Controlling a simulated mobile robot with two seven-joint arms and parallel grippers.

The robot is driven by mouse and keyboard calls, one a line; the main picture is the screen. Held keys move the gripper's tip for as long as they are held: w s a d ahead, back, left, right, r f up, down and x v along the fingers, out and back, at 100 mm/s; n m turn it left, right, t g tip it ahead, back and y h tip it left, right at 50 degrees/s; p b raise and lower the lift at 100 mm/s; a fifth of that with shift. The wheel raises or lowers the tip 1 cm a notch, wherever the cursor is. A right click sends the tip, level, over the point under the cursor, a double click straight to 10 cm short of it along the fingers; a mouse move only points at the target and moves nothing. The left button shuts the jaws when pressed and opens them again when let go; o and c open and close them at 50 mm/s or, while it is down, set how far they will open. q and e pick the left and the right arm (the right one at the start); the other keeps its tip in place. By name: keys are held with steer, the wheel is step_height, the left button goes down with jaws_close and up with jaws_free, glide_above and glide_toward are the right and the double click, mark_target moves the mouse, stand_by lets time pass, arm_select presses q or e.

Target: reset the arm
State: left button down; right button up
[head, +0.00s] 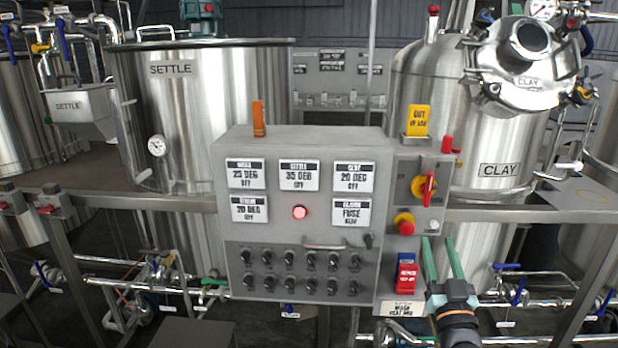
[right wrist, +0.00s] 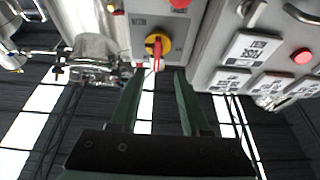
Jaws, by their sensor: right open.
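My right gripper (head: 442,241) reaches up from the lower right in the head view, in front of the lower part of the panel's narrow right side. Its two green fingers are apart with nothing between them. In the right wrist view the open fingers (right wrist: 158,80) point toward the red rotary handle (right wrist: 156,46) on its yellow plate, which appears beyond the fingertips. That handle also shows in the head view (head: 427,188), above the gripper. The grey control panel (head: 290,146) fills the middle. My left gripper is not in view.
A red emergency button (head: 404,223) and a red-and-blue switch (head: 406,275) lie left of the gripper. The SETTLE tank (head: 195,105) and CLAY tank (head: 430,120) stand behind. A steel rail (head: 530,215) runs right of the panel. A yellow tag (head: 418,120) stands on top.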

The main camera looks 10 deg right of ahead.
steer(key=s+a+f+n+g+y, duration=0.1)
steer(key=s+a+f+g+y, duration=0.15)
steer(key=f, duration=0.45)
steer(key=s+a+f+n+g+y, duration=0.1)
steer(key=s+a+f+n, duration=0.15)
steer(key=f, duration=0.45)
steer(key=s+a+f+g+y, duration=0.1)
steer(key=s+a+f+g, duration=0.2)
steer(key=s+f, duration=0.4)
steer(key=s+a+f+g+y, duration=0.1)
steer(key=s+a+f+g, duration=0.2)
steer(key=s+a+f, duration=0.2)
steer(key=s+a+f+n+g+y, duration=0.1)
steer(key=s+a+f+g, duration=0.2)
steer(key=s+f, duration=0.6)
steer(key=shift+s+a+p, duration=0.3)
steer(key=shift+s+a, duration=0.25)
steer(key=shift+s, duration=0.55)
steer(key=shift+y, duration=0.25)
